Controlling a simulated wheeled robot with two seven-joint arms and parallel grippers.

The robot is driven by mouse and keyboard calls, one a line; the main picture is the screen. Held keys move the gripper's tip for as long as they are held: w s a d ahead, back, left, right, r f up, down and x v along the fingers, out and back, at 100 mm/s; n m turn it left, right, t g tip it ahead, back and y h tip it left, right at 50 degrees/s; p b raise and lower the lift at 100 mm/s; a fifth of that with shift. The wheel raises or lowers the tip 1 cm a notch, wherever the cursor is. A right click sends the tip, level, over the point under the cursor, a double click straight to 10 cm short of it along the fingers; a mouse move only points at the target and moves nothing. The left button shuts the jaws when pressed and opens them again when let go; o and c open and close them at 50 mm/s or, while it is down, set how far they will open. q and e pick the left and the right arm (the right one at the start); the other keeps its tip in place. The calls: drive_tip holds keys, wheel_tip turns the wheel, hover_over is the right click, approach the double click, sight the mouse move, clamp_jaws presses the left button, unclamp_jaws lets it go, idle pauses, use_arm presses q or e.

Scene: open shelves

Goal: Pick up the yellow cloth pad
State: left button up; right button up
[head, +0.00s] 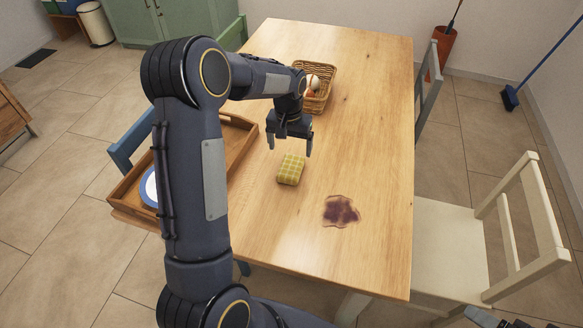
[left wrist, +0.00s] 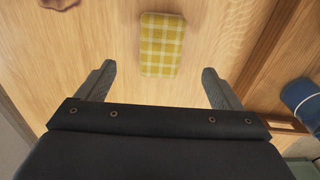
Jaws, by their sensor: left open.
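The yellow checked cloth pad (head: 291,170) lies flat on the wooden table, left of a dark purple stain (head: 341,211). My left gripper (head: 290,149) is open and empty, pointing down above the table just behind the pad. In the left wrist view the pad (left wrist: 161,44) lies ahead of the gripper, roughly centred between the two spread fingers, with nothing between them and it. Part of what looks like my right gripper (head: 495,320) shows at the bottom right edge; its jaws cannot be made out.
A wooden tray (head: 243,128) with a blue-rimmed plate (head: 150,188) stands at the table's left, partly hidden by my left arm. A wicker basket (head: 325,80) with items stands behind the gripper. A cream chair (head: 455,250) is at the right. The table's right side is clear.

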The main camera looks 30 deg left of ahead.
sight(291, 166)
use_arm(q)
drive_tip(key=f, duration=0.3)
drive_tip(key=f+p, duration=0.1)
drive_tip(key=f, duration=0.5)
drive_tip(key=shift+w+a+f, duration=0.1)
drive_tip(key=shift+w+f, duration=0.05)
drive_tip(key=shift+w, duration=0.25)
drive_tip(key=shift+c, duration=0.2)
drive_tip(key=c, duration=1)
drive_tip(key=shift+r, duration=0.2)
